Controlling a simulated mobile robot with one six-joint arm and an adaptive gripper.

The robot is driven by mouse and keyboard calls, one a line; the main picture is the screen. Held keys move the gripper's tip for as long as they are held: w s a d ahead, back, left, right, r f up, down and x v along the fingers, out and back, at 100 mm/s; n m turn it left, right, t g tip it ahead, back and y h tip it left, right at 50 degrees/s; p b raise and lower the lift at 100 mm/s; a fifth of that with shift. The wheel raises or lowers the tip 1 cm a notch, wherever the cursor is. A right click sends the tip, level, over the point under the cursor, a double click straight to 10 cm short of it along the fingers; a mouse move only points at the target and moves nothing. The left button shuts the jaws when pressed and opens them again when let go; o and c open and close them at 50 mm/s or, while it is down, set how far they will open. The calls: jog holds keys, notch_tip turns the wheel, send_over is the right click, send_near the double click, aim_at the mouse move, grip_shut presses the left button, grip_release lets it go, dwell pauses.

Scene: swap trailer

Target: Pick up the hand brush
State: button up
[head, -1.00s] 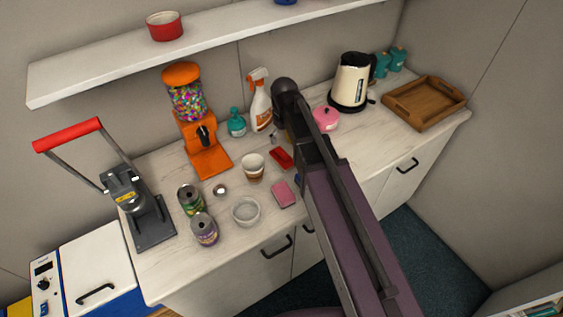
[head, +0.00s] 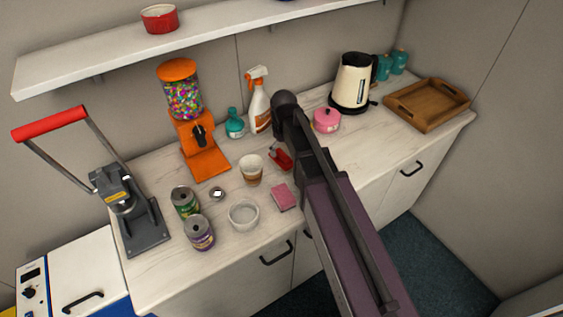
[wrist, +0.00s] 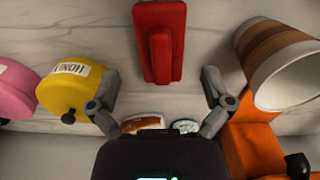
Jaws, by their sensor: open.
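The hand brush (head: 278,160) is red and lies on the white counter, partly covered by the end of my arm in the head view. In the wrist view the brush (wrist: 160,45) shows as a red block with a raised red handle, pointing away between the fingers. My gripper (wrist: 160,90) is open and empty, with one finger on each side of the brush's line. The near end of the brush lies just beyond the fingertips' line. I cannot tell the remaining height. In the head view the fingers are mostly hidden behind my arm.
An orange candy dispenser (head: 200,150), spray bottle (head: 259,108) and pink pot (head: 327,121) stand around. A pink sponge (head: 284,197) lies nearer the front edge.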

aim_at(282, 154)
jog(key=shift+f, duration=0.15)
jog(key=shift+w+a+f+b, duration=0.1)
jog(key=shift+f+b, duration=1.15)
jog(key=shift+b, duration=0.05)
jog(key=shift+w+a+f+b, duration=0.1)
jog(key=shift+f+b, duration=1.15)
jog(key=shift+b, duration=0.05)
jog(key=shift+s, duration=0.1)
jog(key=c, duration=1.1)
